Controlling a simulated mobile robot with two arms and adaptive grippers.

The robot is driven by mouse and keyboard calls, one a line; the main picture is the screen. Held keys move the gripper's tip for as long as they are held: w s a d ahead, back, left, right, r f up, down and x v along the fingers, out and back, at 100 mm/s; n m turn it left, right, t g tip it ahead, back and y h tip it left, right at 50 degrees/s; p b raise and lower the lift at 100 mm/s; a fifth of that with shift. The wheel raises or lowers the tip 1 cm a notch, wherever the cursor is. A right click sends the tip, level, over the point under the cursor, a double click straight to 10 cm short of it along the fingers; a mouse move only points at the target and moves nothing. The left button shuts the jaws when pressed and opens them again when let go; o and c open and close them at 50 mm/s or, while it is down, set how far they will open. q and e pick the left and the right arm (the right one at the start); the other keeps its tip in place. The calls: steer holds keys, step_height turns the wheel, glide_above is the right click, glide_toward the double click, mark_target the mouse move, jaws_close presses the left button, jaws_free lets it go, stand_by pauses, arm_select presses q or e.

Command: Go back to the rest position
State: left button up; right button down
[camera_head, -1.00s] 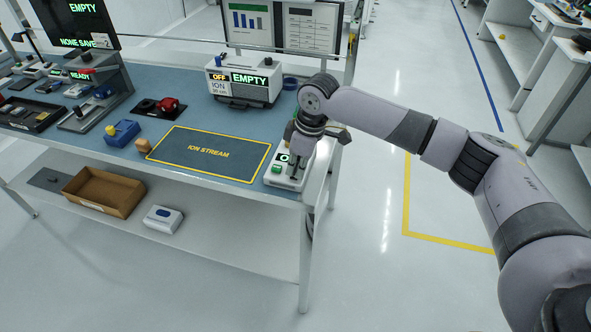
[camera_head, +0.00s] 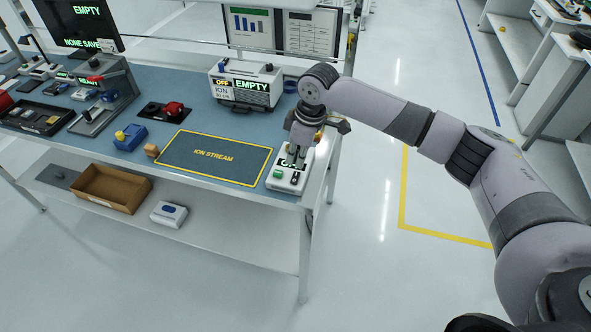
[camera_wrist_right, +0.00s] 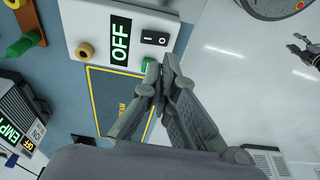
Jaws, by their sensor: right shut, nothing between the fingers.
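My right gripper (camera_head: 296,158) hangs over the white control box (camera_head: 272,183) at the bench's right front corner. Its fingers are shut with nothing between them. In the right wrist view the gripper (camera_wrist_right: 160,85) points at the box (camera_wrist_right: 85,40), whose display (camera_wrist_right: 119,40) reads OFF. A green button (camera_wrist_right: 148,64) lies near the fingertips; I cannot tell contact from the picture. A black rocker switch (camera_wrist_right: 155,38) and a yellow ring-shaped knob (camera_wrist_right: 85,50) are on the same face. A dark gripper-like shape (camera_wrist_right: 303,50) shows small at the wrist view's right edge, possibly my left gripper.
The ION STREAM mat (camera_head: 213,178) lies left of the box. The ion unit (camera_head: 246,85), showing OFF and EMPTY, stands behind it. A cardboard tray (camera_head: 112,187) is on the lower shelf. Floor right of the bench is open.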

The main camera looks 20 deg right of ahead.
steer(key=shift+r, duration=0.35)
steer(key=shift+f, duration=0.15)
